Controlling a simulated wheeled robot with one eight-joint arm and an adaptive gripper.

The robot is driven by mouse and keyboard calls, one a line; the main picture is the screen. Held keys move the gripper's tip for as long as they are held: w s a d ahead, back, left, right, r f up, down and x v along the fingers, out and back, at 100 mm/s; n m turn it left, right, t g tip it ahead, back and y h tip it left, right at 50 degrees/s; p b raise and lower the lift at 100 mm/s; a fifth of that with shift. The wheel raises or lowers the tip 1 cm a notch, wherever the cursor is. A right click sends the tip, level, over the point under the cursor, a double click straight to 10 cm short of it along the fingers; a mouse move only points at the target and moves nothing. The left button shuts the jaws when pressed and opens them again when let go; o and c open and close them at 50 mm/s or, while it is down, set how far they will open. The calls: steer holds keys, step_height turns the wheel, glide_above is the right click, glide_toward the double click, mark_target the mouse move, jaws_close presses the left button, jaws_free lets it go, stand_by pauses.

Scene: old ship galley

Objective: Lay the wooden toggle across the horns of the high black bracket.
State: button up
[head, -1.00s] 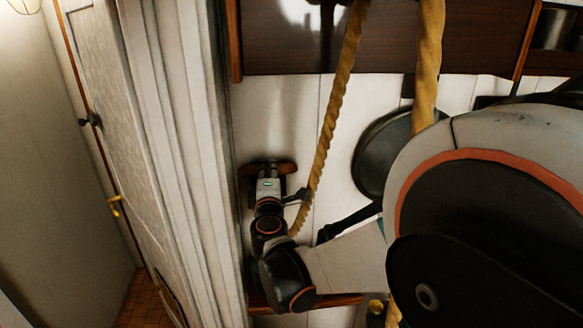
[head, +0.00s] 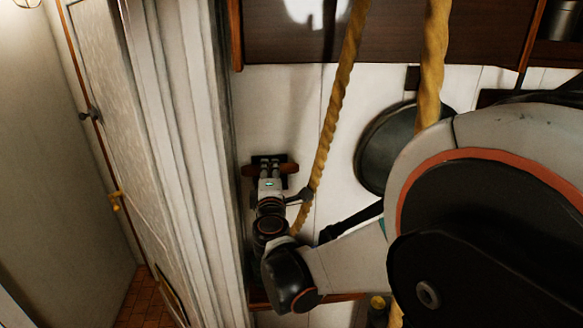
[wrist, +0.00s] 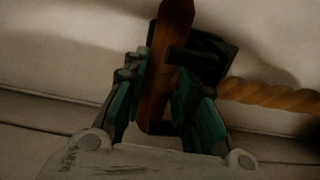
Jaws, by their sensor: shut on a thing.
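The brown wooden toggle (head: 290,168) lies crosswise between the fingers of my gripper (head: 269,168), and its ends stick out on both sides. In the wrist view the toggle (wrist: 174,22) runs up between the green-lined fingers of my gripper (wrist: 158,78). The black bracket (head: 268,158) is on the white wall right behind the toggle, and its upper part shows above it. In the wrist view the bracket (wrist: 212,48) shows as dark prongs beside the toggle. My gripper hides most of the bracket. I cannot tell whether toggle and horns touch.
A thick rope (head: 327,130) hangs close to the right of my gripper; it also shows in the wrist view (wrist: 270,95). A second rope (head: 430,65) hangs farther right by a dark round pan (head: 385,150). A pale post (head: 185,150) stands at left.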

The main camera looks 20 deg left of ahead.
steer(key=shift+f, duration=0.3)
steer(key=o, duration=1.2)
steer(key=shift+c, duration=0.2)
steer(key=shift+b+v, duration=0.85)
steer(key=shift+v, duration=3.2)
